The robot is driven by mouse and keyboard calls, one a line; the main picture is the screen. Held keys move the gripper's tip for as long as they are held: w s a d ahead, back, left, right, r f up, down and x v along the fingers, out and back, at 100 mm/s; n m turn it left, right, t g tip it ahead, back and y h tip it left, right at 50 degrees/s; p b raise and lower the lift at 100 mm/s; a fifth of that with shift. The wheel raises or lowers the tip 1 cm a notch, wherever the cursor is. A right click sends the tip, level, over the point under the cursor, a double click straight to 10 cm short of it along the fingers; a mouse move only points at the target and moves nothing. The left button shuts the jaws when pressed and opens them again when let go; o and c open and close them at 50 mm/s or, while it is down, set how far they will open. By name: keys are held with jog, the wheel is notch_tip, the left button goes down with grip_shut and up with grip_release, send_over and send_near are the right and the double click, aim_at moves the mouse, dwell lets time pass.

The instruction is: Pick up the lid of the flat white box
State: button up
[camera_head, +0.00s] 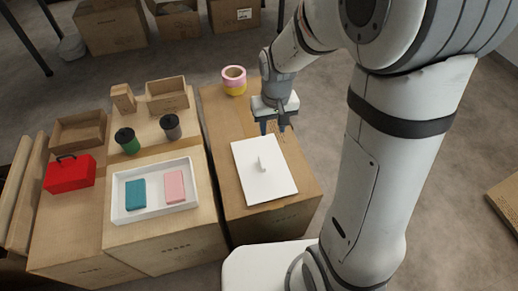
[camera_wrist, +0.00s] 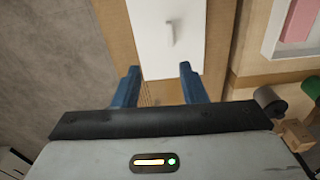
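The white lid (camera_head: 264,172) lies flat on a brown carton at the right of the row, with a small upright handle (camera_head: 261,162) in its middle. In the wrist view the lid (camera_wrist: 150,40) shows ahead of my fingers, its handle (camera_wrist: 170,34) near the top. The flat white box (camera_head: 155,211) stands uncovered on the neighbouring carton, holding a teal block (camera_head: 136,194) and a pink block (camera_head: 174,186). My gripper (camera_head: 273,128) is open and empty above the lid's far edge; the handle is not between its fingers (camera_wrist: 158,85).

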jog(key=b, duration=0.6)
send_over(262, 162)
jog(key=shift+g, duration=0.3)
jog(key=f, duration=1.5)
jog(key=shift+w+a, duration=0.15)
jog(key=shift+w, duration=0.05)
jog(key=f+b, duration=0.1)
jog(key=f, duration=0.1)
jog(key=f+b, duration=0.1)
jog(key=f, duration=0.2)
jog(key=shift+s+d+f+b, duration=0.2)
jog(key=shift+b, duration=0.15)
jog(key=shift+r, duration=0.1)
jog(key=shift+c, duration=0.5)
grip_shut()
